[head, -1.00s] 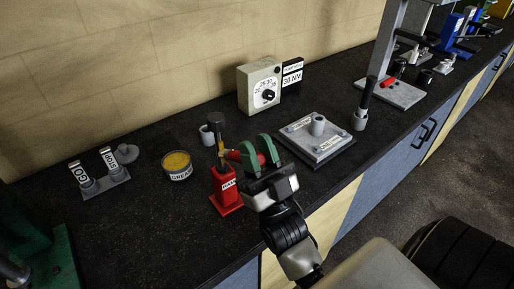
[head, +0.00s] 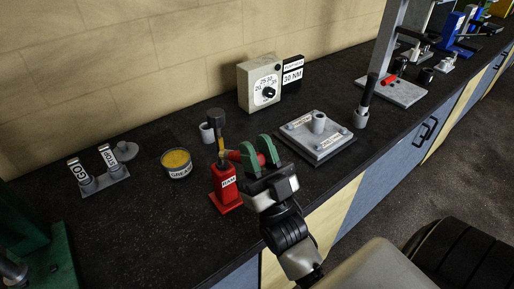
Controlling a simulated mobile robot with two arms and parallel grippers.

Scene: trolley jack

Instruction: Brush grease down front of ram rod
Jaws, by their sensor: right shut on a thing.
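A red block labelled RAM (head: 225,187) stands on the bench on a red base. A short upright rod (head: 220,146) with a brownish top shows just above it; whether this is the ram rod or the brush tip in front of it I cannot tell. My right gripper (head: 257,153), with green fingers, is shut on a red brush handle (head: 235,156) and holds it level at the top of the block. The fingers hide part of the brush. A round tin labelled GREASE (head: 177,163) with yellow grease stands left of the block. My left gripper is not in view.
A dial box (head: 260,84) is at the wall. A grey plate with a post (head: 317,137) lies right of the gripper.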

